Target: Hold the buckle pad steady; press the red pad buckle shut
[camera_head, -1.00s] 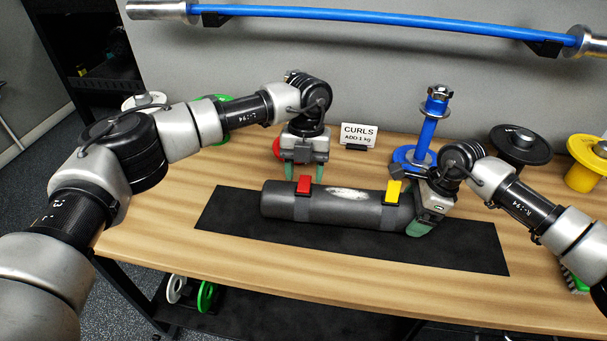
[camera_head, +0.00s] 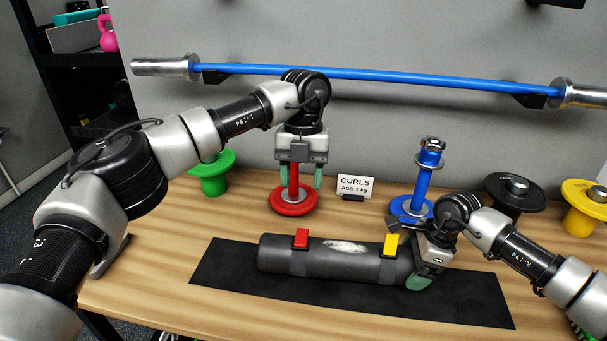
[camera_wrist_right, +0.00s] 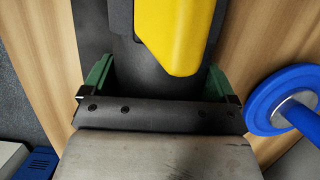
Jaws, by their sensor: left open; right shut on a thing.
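The buckle pad (camera_head: 335,258) is a dark grey cylinder lying on a black mat (camera_head: 225,268). The red pad buckle (camera_head: 301,239) sits on its left part and a yellow buckle (camera_head: 391,244) on its right part. Both flaps stick up above the pad; I cannot tell whether the red one is latched. My left gripper (camera_head: 297,184) is open, fingers down, above and behind the red buckle and apart from it. My right gripper (camera_head: 421,262) is shut on the pad's right end. In the right wrist view its green fingers flank the pad (camera_wrist_right: 145,75), with the yellow buckle (camera_wrist_right: 175,30) ahead.
A red weight stand (camera_head: 293,203) is behind my left gripper. A blue stand (camera_head: 428,175) is behind my right gripper. A "CURLS" card (camera_head: 355,187) stands between them. Green, black and yellow plates stand along the back. A blue bar (camera_head: 380,78) hangs on the wall. The table front is clear.

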